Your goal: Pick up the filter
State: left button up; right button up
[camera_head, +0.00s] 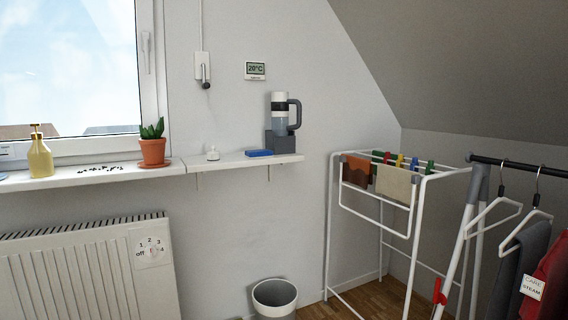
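Nothing in the camera_head view is clearly recognisable as a filter. Small things stand on the white wall shelf (232,162). A flat blue block (259,153) lies on it right of the middle. A grey and white canister with a dark handle (279,101) stands upright on a dark grey block (280,143) near the shelf's right end. Which of these, if any, is the filter I cannot tell. Neither of my grippers is in view.
A potted plant (153,151), dark crumbs and a yellow pump bottle (40,156) occupy the sill on the left. A radiator (90,268) is below. A grey bin (274,298), a drying rack (330,225) and a clothes rail (518,167) stand on the right.

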aim_at(212, 155)
jog(key=z, duration=0.6)
jog(key=i, duration=0.85)
jog(key=u, duration=0.9)
jog(key=i, duration=1.25)
jog(key=u, duration=1.25)
